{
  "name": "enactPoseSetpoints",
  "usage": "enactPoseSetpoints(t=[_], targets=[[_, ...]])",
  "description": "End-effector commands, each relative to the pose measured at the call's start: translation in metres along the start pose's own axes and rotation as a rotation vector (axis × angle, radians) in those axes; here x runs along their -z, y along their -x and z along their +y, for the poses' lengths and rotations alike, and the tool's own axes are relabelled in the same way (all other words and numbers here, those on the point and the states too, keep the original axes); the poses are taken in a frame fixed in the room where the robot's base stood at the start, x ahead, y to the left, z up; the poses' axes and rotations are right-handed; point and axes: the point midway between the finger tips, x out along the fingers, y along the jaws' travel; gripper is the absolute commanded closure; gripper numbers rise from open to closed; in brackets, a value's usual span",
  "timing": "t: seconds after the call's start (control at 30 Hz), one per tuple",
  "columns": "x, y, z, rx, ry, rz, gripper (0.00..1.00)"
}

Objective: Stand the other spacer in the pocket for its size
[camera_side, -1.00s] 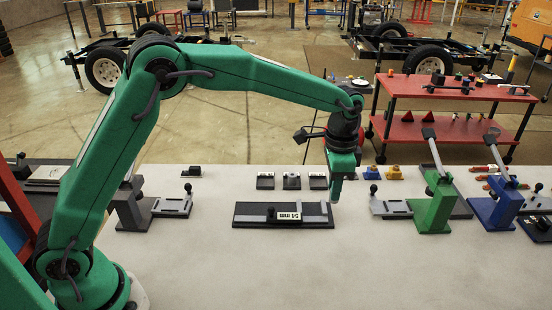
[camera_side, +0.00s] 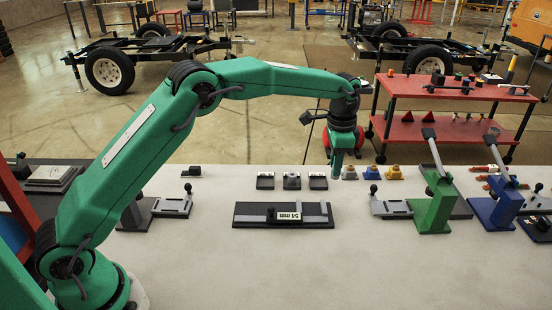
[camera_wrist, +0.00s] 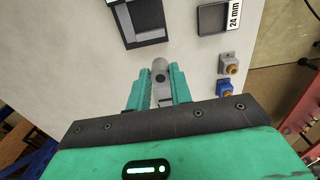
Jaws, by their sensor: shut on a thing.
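My gripper (camera_side: 337,170) is shut on a grey round spacer (camera_wrist: 160,74), seen between the teal fingers in the wrist view. In the side view the fingers hang just right of three dark pockets, and the spacer is hard to make out. The pockets stand in a row: left (camera_side: 265,182), middle (camera_side: 292,187) and right (camera_side: 318,183). Something light grey shows in the middle pocket. A pocket marked 24 mm (camera_wrist: 212,18) shows at the top of the wrist view. The dark gauge plate (camera_side: 247,220), with a 54 mm label, lies in front of the pockets.
Right of my gripper are a grey block with an orange top (camera_side: 349,173), a blue one (camera_side: 371,174) and a yellow one (camera_side: 393,174). A green lever clamp (camera_side: 434,209) and a blue one (camera_side: 497,211) stand farther right. The front of the table is clear.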

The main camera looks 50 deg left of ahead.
Motion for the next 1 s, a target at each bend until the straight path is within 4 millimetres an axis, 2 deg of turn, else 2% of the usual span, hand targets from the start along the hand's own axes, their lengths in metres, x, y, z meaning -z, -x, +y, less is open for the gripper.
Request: enactPoseSetpoints(t=[0.17, 0.6, 0.8, 1.0], targets=[[-0.004, -0.013, -0.020, -0.001, 0.004, -0.001, 1.00], [-0.018, -0.055, -0.088, 0.000, 0.003, 0.000, 1.00], [-0.020, -0.065, -0.106, 0.000, 0.001, 0.000, 1.00], [-0.021, -0.067, -0.110, 0.001, 0.001, 0.001, 1.00]])
